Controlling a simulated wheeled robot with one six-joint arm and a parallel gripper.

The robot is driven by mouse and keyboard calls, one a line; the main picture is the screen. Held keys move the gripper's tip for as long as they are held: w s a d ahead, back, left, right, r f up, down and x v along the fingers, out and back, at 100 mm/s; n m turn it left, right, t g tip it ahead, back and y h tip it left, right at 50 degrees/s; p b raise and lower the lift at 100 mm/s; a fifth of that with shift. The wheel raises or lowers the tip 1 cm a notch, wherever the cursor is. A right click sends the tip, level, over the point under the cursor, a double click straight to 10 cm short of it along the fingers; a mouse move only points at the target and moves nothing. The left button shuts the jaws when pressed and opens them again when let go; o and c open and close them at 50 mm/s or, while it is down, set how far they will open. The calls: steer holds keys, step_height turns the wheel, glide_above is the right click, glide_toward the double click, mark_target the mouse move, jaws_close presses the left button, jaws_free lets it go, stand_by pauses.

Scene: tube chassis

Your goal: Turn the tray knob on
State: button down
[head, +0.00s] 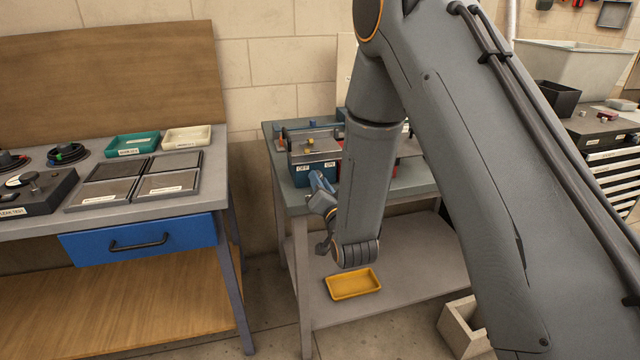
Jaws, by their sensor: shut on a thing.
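A small blue box (300,180) with "OFF" and "ON" labels on its front stands on the grey bench at centre, below a metal frame. My gripper (317,178) reaches up to the front of this box, between and just below the two labels. It is shut on the knob there. The knob itself is hidden behind my gripper, so its turn position cannot be read. My arm covers the right part of the box's surroundings.
A yellow tray (353,284) lies on the lower shelf under my wrist. A workbench (120,222) with a blue drawer (140,243), green and cream trays and dark plates stands at left. A grey bin (575,70) and a drawer cabinet (610,160) are at right.

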steer(key=shift+d, duration=0.1)
steer(key=c, duration=1.8)
jaws_free()
steer(key=shift+c, duration=0.2)
steer(key=shift+s, duration=0.1)
steer(key=b+v, duration=0.1)
steer(key=v, duration=0.6)
steer(key=shift+s+b, duration=0.3)
steer(key=shift+d, duration=0.2)
